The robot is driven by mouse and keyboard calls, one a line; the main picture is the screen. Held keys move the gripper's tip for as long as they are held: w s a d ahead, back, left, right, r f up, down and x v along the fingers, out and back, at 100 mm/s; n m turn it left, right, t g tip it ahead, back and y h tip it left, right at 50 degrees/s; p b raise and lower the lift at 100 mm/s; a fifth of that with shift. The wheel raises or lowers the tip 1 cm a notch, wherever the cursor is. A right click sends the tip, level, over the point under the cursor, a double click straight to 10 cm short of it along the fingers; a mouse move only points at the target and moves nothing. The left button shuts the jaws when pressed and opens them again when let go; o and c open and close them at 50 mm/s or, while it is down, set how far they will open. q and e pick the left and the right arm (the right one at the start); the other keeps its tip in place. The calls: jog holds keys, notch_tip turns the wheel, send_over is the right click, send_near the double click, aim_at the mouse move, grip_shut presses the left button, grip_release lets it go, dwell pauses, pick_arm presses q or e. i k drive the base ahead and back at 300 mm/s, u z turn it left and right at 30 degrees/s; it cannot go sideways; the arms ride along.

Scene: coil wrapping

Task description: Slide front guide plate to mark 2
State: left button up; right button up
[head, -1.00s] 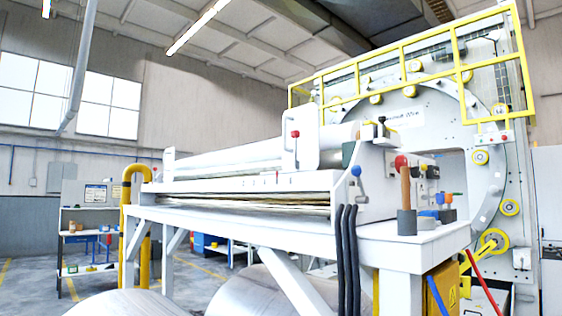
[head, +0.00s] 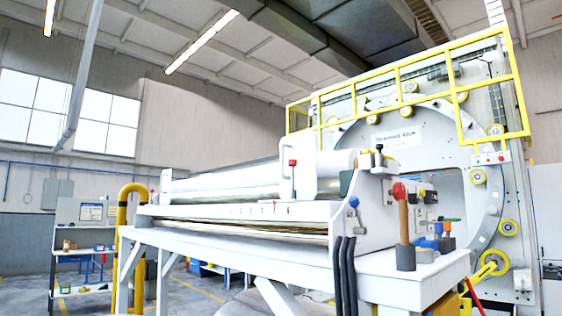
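A white upright plate with a red knob (head: 293,163) stands on the near end of the long machine bed and looks like a guide plate (head: 303,180). A smaller white upright (head: 165,182) stands at the bed's far left end. I cannot tell for sure which one is the front guide plate. Small marks (head: 275,207) run along the bed's white front face, some reddish; their numbers are too small to read. Neither of my grippers is in view.
A blue-knobbed lever (head: 354,203) and black hoses (head: 345,270) are at the bed's near end. A wooden-handled tool (head: 404,222) stands on the white table (head: 400,275). A large ring machine (head: 440,115) with yellow railing is behind. A yellow post (head: 123,245) stands left.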

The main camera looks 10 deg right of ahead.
aim_at(301, 146)
jog(key=z, duration=0.55)
jog(key=k, duration=1.3)
jog(key=z, duration=0.55)
jog(key=i, duration=1.6)
jog(key=u, duration=1.1)
jog(key=i, duration=1.3)
jog(key=u, duration=0.9)
